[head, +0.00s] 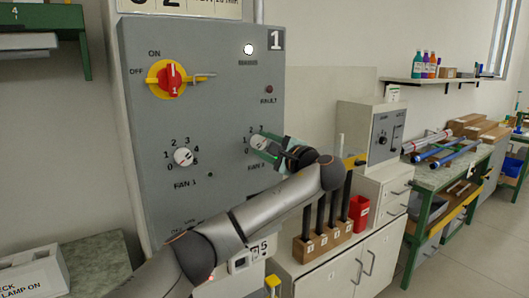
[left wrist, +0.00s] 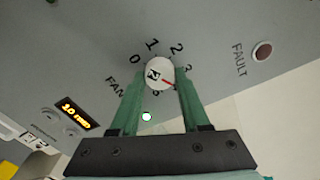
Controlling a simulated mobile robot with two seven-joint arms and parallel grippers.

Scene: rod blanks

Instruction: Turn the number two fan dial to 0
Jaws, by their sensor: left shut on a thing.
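The fan 2 dial (left wrist: 160,73) is a white round knob with a red pointer mark, on the grey panel (head: 225,95). In the left wrist view its red mark points to the lower right, past the 3; the number there is hidden behind a finger. The numbers 0, 1, 2 and 3 show around it. My left gripper (left wrist: 161,78) has its green fingers on either side of the dial and is shut on it. My right gripper is not in view.
The fan 1 dial (head: 183,156) is to the left on the same panel. Above it is a red and yellow on/off switch (head: 169,78) with a padlock or tag sticking out. A fault lamp (head: 269,89) is above the gripper. A wooden rack (head: 311,246) with dark rods stands below my arm.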

